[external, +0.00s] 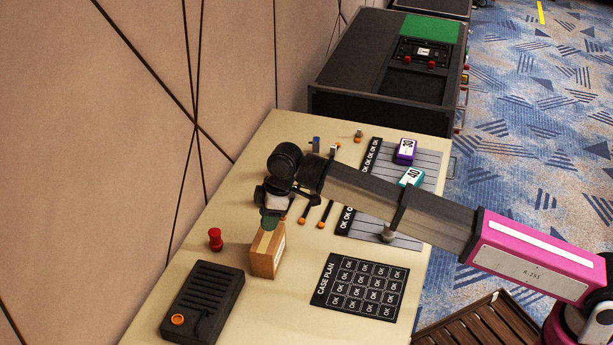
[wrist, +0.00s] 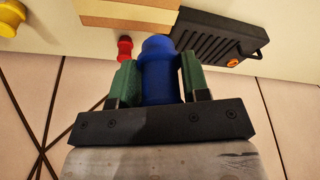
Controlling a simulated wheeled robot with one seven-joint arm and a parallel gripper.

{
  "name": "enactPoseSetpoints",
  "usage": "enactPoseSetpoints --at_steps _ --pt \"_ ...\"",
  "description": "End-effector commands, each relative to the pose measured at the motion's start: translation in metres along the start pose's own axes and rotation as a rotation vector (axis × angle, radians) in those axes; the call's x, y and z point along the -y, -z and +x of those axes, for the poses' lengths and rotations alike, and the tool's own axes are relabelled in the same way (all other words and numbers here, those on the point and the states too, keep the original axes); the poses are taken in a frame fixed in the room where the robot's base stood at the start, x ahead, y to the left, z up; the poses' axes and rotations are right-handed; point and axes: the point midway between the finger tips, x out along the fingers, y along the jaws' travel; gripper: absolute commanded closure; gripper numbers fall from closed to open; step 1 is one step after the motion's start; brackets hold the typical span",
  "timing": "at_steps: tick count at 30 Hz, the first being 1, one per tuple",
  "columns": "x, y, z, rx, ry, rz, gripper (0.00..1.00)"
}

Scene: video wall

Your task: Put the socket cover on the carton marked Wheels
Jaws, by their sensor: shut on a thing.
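My gripper (wrist: 157,82) is shut on a blue, rounded plug-like piece with a wider end (wrist: 158,75), which I take for the socket cover. Its green fingers press it from both sides. In the external view my gripper (external: 270,222) hangs over or just beside the top of a brown carton (external: 265,262); the blue piece is hidden there. The carton also shows at the top edge of the wrist view (wrist: 125,8), apart from the blue piece. I cannot read any marking on the carton.
A red knob-shaped piece (external: 215,239) and a black ribbed case (external: 204,302) stand left of the carton. A black "CASE PLAN" sheet (external: 359,286) lies to its right. Purple (external: 405,151) and teal (external: 411,177) numbered blocks are on a grey slatted panel.

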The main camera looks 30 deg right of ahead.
Motion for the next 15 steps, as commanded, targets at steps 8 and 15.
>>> enactPoseSetpoints --at_steps 8,15 --pt "-0.035 -0.002 0.021 -0.001 0.001 0.0 0.79" --pt "-0.037 -0.007 0.037 0.001 0.002 -0.001 0.79"
